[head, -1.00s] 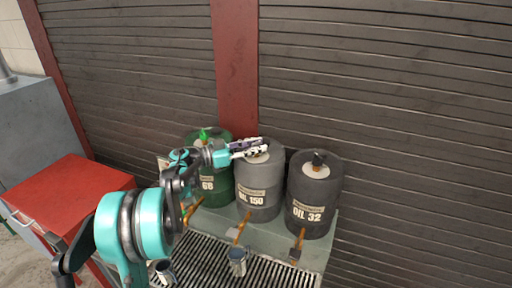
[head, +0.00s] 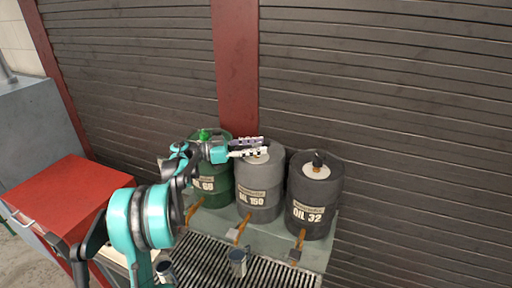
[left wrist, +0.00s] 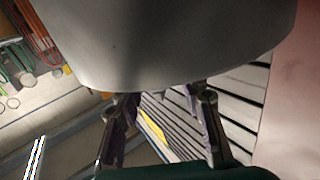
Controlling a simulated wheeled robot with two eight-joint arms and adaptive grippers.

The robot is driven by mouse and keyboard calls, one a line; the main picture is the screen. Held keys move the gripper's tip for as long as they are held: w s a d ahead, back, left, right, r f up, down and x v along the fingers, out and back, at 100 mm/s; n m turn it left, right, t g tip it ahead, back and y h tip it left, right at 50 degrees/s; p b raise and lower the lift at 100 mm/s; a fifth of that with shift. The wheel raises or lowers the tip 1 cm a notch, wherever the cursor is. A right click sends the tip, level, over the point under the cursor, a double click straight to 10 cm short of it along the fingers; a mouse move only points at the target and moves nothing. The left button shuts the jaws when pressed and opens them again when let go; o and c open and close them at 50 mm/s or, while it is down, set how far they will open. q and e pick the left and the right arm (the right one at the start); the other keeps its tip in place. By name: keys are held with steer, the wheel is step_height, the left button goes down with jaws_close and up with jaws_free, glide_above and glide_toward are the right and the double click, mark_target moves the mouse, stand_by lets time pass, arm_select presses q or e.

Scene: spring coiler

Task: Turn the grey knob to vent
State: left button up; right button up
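The grey barrel marked OIL 150 (head: 258,180) stands in the middle of three barrels. Its grey knob is not clear in the head view; my left gripper (head: 250,147) lies over the barrel top. That gripper reaches in from the left, with its two fingers parted and level. In the left wrist view a large pale grey rounded surface, probably the barrel, fills the top (left wrist: 170,45). The two fingers (left wrist: 158,115) stand apart below it, their tips close to its edge. I cannot tell whether they touch the knob. My right gripper is not in view.
A green barrel (head: 215,186) with a green knob (head: 204,134) stands left, a dark OIL 32 barrel (head: 313,205) with a black knob (head: 317,159) right. Cups (head: 238,262) sit on the grate below. A red cabinet (head: 60,195) is at left; a slatted shutter (head: 410,120) stands behind.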

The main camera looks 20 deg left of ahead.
arm_select(q)
steer(key=shift+s+a, duration=0.1)
steer(key=v, duration=1.1)
steer(key=shift+s+a, duration=0.2)
steer(key=shift+a, duration=0.1)
